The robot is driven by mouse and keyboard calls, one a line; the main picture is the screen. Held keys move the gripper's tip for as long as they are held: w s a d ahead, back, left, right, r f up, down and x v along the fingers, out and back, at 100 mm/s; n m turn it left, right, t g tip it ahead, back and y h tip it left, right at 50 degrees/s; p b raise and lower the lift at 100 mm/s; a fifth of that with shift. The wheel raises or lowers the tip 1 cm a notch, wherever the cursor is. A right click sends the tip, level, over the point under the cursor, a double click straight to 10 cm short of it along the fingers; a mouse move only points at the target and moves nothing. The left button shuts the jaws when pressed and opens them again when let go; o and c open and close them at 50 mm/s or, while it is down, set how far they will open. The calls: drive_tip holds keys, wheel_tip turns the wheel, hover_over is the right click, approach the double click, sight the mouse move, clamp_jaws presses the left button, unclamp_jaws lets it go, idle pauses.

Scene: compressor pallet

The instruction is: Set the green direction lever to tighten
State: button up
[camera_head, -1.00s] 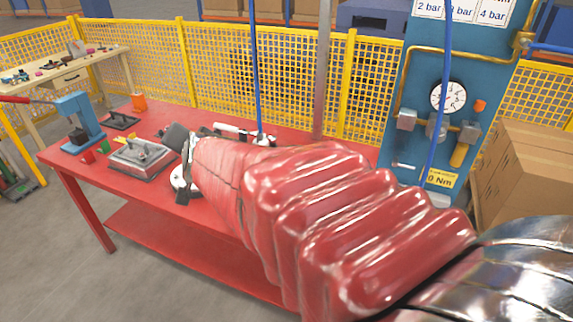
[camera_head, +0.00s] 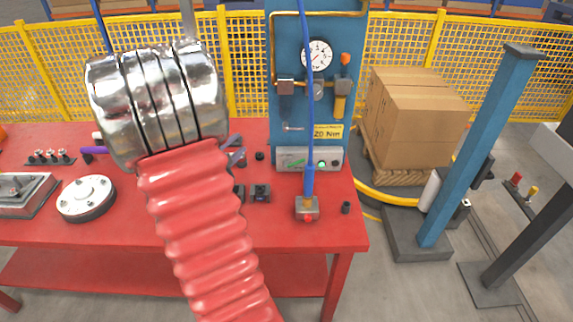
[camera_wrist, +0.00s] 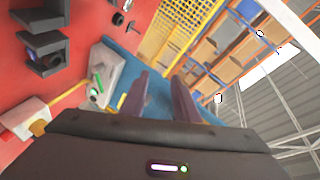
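A light grey control box (camera_head: 283,158) stands at the back right of the red table, below the blue panel. It carries a small green lever (camera_head: 297,164) and a lit green round light (camera_head: 322,163). In the wrist view the box (camera_wrist: 112,68) is left of my fingers, with the green lever (camera_wrist: 98,82) on its face. The lever's exact setting is too small to read. My gripper (camera_head: 238,149) is left of the box and apart from it, partly hidden behind my arm. In the wrist view my gripper (camera_wrist: 161,76) has two separated fingers with nothing held between them.
A blue hose (camera_head: 308,120) hangs in front of the panel to a grey block (camera_head: 307,208). Dark blocks (camera_head: 261,192) and a round flange (camera_head: 86,198) sit on the red table (camera_head: 130,230). A blue post (camera_head: 475,150) and cardboard boxes (camera_head: 415,115) stand to the right.

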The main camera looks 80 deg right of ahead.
sight(296, 164)
drive_tip(key=s+a+f+g+y, duration=0.1)
drive_tip(key=s+f+g, duration=0.3)
drive_tip(key=s+f, duration=0.5)
drive_tip(key=shift+s+a+g+y, duration=0.3)
drive_tip(key=shift+s+a, duration=0.35)
drive_tip(key=shift+a, duration=0.25)
drive_tip(key=shift+f, duration=0.1)
drive_tip(key=x, duration=1.3)
drive_tip(key=shift+s+d+f, duration=0.1)
drive_tip(key=shift+d+f, duration=0.1)
drive_tip(key=shift+d, duration=0.15)
drive_tip(key=shift+c, duration=0.3)
clamp_jaws()
